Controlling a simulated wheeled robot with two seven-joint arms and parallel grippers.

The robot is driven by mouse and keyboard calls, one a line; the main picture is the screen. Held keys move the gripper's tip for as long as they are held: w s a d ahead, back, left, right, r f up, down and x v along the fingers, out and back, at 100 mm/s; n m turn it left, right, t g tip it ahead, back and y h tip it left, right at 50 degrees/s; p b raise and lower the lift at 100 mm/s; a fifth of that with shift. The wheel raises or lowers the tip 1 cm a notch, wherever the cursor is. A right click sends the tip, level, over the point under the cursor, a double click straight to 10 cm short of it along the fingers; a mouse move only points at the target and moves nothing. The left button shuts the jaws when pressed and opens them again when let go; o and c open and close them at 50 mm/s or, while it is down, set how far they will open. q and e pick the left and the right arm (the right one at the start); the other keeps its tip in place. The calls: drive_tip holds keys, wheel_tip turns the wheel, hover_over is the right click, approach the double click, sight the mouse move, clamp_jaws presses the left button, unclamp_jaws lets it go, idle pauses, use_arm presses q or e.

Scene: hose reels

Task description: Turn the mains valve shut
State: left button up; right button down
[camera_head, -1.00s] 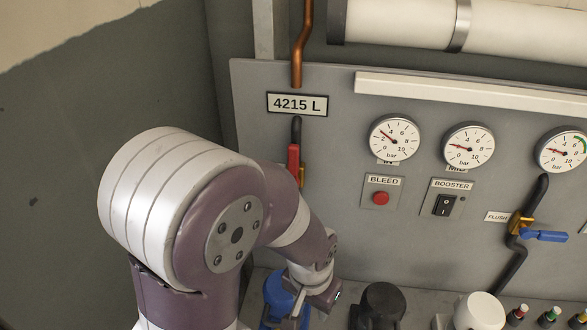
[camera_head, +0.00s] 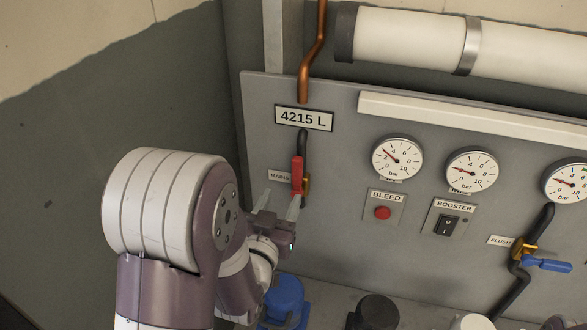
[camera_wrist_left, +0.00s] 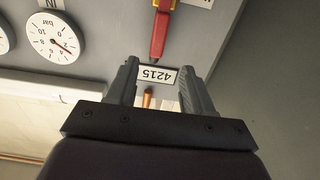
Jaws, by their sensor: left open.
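The mains valve has a red lever (camera_head: 297,174) and a brass body (camera_head: 306,188) on the grey panel, beside the MAINS label (camera_head: 279,177). The lever stands upright, in line with the black pipe above it. My left gripper (camera_head: 278,202) is open and empty just below and left of the lever. In the left wrist view the picture is upside down; the red lever (camera_wrist_left: 160,34) shows ahead of the gap between the two fingertips (camera_wrist_left: 159,72), apart from both. The valve's lower part is partly covered by a finger. My right gripper is out of view.
The 4215 L plate (camera_head: 304,118) and a copper pipe (camera_head: 312,55) are above the valve. Gauges (camera_head: 397,158), the BLEED button (camera_head: 383,213) and the BOOSTER switch (camera_head: 447,225) lie to the right. A blue FLUSH lever (camera_head: 547,264) is far right. A blue object (camera_head: 284,293) stands below.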

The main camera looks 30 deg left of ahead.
sight(296, 172)
use_arm(q)
drive_tip(key=p+x, duration=0.1)
drive_tip(key=x, duration=0.4)
drive_tip(key=p+x, duration=0.2)
drive_tip(key=x, duration=0.3)
drive_tip(key=shift+w+d, duration=0.15)
drive_tip(key=shift+d, duration=0.1)
drive_tip(key=shift+w+a+p, duration=0.2)
drive_tip(key=shift+w+p, duration=0.15)
drive_tip(key=shift+w, duration=0.2)
drive_tip(key=shift+w+f, duration=0.1)
clamp_jaws()
drive_tip(key=shift+w, duration=0.1)
